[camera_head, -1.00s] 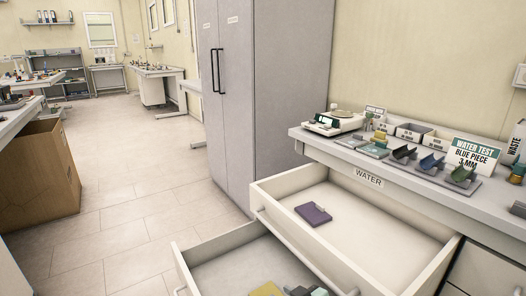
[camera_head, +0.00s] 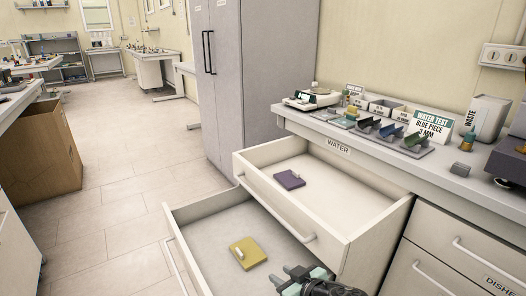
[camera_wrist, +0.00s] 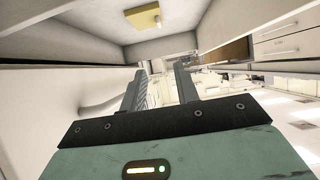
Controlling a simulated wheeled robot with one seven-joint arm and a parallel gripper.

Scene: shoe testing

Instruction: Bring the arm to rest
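A yellow block with a small pale piece on top (camera_head: 248,253) lies in the lower drawer, apart from my gripper. It also shows at the top of the wrist view (camera_wrist: 141,18). A purple block (camera_head: 289,180) lies in the upper open drawer (camera_head: 262,162), labelled WATER. Most of my arm is out of view.
Both drawers jut out from under the counter (camera_head: 440,162). A tall grey cabinet (camera_head: 262,70) stands behind.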

